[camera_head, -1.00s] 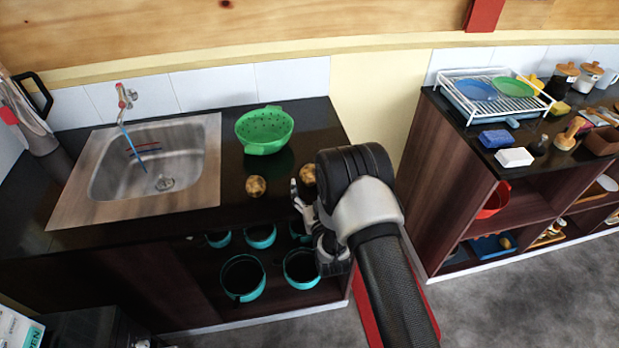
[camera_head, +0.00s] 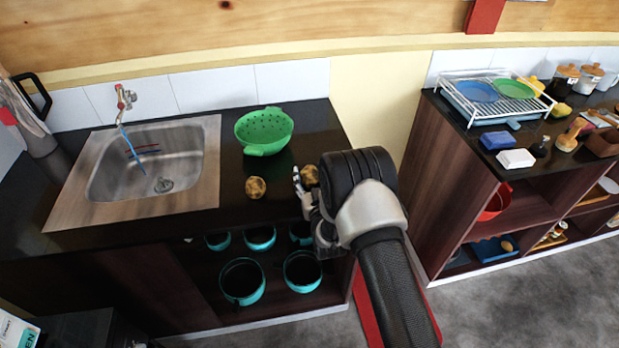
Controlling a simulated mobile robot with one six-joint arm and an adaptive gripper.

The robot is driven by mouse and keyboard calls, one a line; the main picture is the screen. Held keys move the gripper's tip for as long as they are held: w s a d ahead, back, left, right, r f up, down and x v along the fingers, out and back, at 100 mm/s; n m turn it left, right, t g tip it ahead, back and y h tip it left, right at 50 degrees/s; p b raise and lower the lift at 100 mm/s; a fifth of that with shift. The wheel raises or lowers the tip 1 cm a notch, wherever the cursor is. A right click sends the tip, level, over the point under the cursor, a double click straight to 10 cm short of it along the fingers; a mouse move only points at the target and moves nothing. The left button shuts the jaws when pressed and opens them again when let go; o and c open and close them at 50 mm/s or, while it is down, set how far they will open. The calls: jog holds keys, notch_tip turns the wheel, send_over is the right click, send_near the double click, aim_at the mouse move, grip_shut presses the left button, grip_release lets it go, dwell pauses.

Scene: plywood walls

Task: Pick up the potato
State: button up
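One brown potato (camera_head: 256,187) lies on the black counter between the sink and my arm. A second brown potato (camera_head: 311,174) is on or just above the counter further right, partly hidden by my arm. My gripper (camera_head: 304,182) is at this second potato, with one pale finger just left of it. The other finger is hidden behind my wrist. I cannot tell whether the fingers touch the potato or are closed on it.
A green colander (camera_head: 264,130) stands on the counter behind the potatoes. The steel sink (camera_head: 205,180) is to the left. Teal pots (camera_head: 243,281) sit on the shelf below. A second counter at right holds a dish rack (camera_head: 530,107) and small items.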

jog(key=c, duration=0.6)
jog(key=shift+r, duration=0.1)
